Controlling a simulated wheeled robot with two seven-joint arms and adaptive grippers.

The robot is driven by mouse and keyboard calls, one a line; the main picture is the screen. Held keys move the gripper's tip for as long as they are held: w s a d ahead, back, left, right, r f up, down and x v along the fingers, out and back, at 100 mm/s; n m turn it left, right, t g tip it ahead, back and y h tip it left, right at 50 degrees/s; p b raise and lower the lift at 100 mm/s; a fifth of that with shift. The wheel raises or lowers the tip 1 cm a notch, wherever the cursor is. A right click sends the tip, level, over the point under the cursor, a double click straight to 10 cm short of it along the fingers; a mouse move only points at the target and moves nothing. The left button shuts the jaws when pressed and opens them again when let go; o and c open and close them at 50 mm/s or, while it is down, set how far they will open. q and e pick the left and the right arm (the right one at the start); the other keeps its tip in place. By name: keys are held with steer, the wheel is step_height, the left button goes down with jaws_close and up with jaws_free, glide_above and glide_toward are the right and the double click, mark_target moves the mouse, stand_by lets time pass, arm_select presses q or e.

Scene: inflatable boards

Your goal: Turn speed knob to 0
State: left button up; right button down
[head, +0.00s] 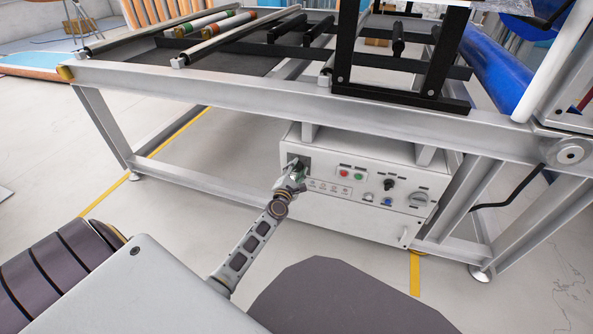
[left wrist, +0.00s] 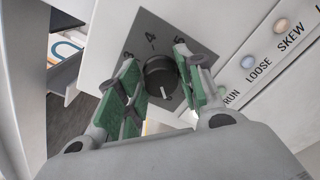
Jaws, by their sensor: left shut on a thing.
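The speed knob (left wrist: 159,73) is a black round knob on a dark dial plate (left wrist: 150,24) with numbers such as 3, 4 and 5. Its white mark points toward the bottom of the left wrist view, away from the 4. Part of the dial is hidden behind my fingers. My left gripper (left wrist: 158,82) has its green-padded fingers on both sides of the knob and is shut on it. In the head view, my left gripper (head: 296,172) is at the left end of the control box (head: 340,214), covering the knob. My right gripper is not in view.
Red (head: 344,173) and green (head: 358,176) buttons, a black knob (head: 389,185) and a grey rotary switch (head: 418,199) sit right of the dial. A metal frame beam (head: 250,97) runs above the box. Open floor lies left of it.

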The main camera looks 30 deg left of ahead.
arm_select(q)
steer(key=o, duration=1)
steer(key=shift+f, duration=0.1)
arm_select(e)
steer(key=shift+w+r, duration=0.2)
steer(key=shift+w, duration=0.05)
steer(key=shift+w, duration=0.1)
arm_select(q)
steer(key=shift+s, duration=0.15)
steer(key=shift+s+d, duration=0.1)
steer(key=shift+s, duration=0.3)
steer(key=shift+v, duration=5.45)
steer(key=shift+d, duration=0.1)
